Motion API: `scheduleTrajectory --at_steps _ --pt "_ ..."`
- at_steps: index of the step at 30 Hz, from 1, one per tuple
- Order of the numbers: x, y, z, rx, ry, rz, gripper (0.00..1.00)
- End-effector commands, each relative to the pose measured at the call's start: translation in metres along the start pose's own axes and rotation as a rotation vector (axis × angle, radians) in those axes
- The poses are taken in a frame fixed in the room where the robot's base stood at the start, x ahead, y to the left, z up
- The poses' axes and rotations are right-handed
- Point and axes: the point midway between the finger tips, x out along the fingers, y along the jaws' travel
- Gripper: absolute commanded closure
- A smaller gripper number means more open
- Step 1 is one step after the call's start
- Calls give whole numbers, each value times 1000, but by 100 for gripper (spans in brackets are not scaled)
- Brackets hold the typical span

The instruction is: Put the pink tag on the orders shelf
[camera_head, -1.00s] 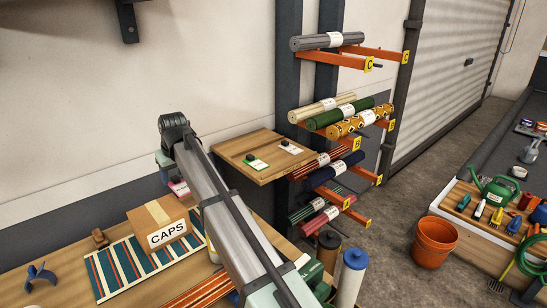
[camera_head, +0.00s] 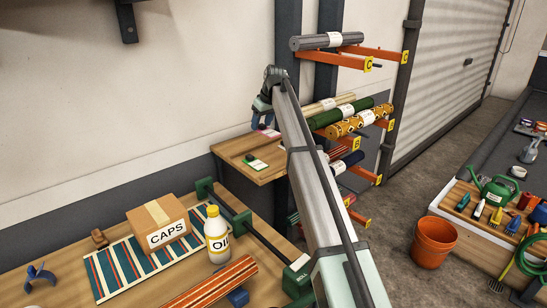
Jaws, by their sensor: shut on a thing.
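My gripper (camera_head: 262,122) is at the far end of my raised arm, shut on the pink tag (camera_head: 268,133). It is over the back part of the wooden orders shelf (camera_head: 236,148) on the wall. I cannot tell whether the pink tag touches the shelf or hangs just above it. A green-and-white tag (camera_head: 257,165) with a dark knob lies on the shelf, in front of the pink tag. My arm hides the right part of the shelf.
Right of the shelf, a rack holds rolled rugs (camera_head: 352,123) on orange arms (camera_head: 340,62). Below stands a bench with a CAPS box (camera_head: 160,224), a yellow-and-white oil bottle (camera_head: 217,235), a striped rug (camera_head: 119,266) and a rolled rug (camera_head: 215,285).

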Motion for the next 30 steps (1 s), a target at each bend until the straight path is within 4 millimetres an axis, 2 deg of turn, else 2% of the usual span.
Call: scheduleTrajectory --at_steps 1,5,15,23,30 --pt "-2 7 0 1 1 0 71" --pt "0 14 4 0 2 0 71" --pt "45 14 23 1 1 0 71" --pt "63 14 30 1 1 0 71" --pt "88 14 40 0 2 0 71"
